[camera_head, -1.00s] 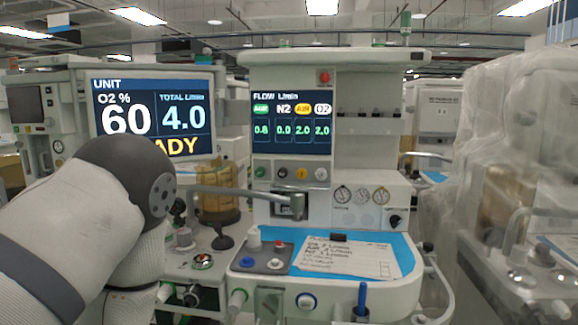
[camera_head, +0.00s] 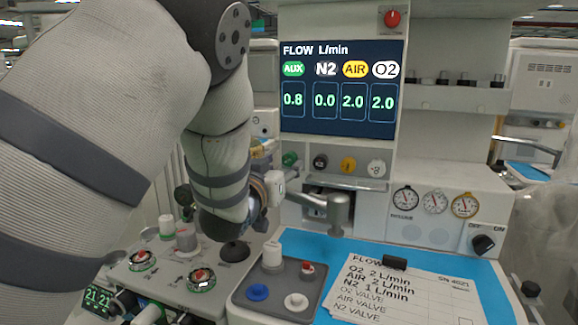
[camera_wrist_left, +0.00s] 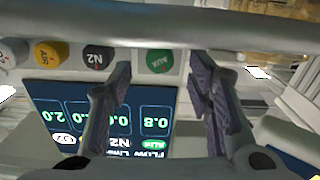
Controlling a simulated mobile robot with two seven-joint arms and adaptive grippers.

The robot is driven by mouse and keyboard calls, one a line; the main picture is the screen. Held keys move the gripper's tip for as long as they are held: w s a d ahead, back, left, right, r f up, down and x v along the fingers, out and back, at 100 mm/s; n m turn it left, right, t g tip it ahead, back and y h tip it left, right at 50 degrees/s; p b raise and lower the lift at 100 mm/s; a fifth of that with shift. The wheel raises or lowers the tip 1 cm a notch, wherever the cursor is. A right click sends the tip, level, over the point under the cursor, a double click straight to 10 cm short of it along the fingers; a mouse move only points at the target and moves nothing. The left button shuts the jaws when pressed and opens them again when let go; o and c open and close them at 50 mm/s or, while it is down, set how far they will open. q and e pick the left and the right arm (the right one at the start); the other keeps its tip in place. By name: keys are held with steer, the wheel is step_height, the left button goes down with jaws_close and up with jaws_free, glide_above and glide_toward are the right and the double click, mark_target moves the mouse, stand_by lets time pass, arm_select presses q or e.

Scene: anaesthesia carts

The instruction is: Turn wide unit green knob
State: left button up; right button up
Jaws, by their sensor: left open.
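The green AUX knob (camera_head: 289,159) is at the left end of the knob row below the flow display of the wide unit (camera_head: 440,146). In the left wrist view, which is upside down, the green knob (camera_wrist_left: 158,62) shows between the spread fingers of my left gripper (camera_wrist_left: 160,72). The gripper is open, and a gap shows on each side of the knob. Whether the fingertips reach around it in depth I cannot tell. In the head view my left arm comes in low toward the knob, and its fingers are mostly hidden. My right gripper is not in view.
The black N2 knob (camera_head: 320,161), yellow AIR knob (camera_head: 348,165) and white O2 knob (camera_head: 376,168) sit right of the green one. A grey metal arm (camera_head: 318,202) sticks out below them. The flow display (camera_head: 338,89) reads AUX 0.8, N2 0.0, AIR 2.0, O2 2.0.

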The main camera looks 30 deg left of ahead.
mark_target(290, 159)
arm_select(q)
steer(key=shift+x, duration=1.45)
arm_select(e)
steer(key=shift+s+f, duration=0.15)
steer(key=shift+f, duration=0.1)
arm_select(q)
steer(key=shift+r, duration=0.1)
jaws_close()
steer(key=shift+s+r+m+p, duration=0.1)
steer(key=shift+m+p, duration=0.1)
steer(key=shift+m, duration=0.35)
steer(key=shift+r+m+p, duration=0.1)
steer(key=shift+m+p, duration=0.05)
steer(key=shift+m, duration=0.4)
steer(key=shift+m+p, duration=0.4)
steer(key=shift+m, duration=0.8)
steer(key=shift+f+m, duration=0.15)
steer(key=shift+m, duration=0.55)
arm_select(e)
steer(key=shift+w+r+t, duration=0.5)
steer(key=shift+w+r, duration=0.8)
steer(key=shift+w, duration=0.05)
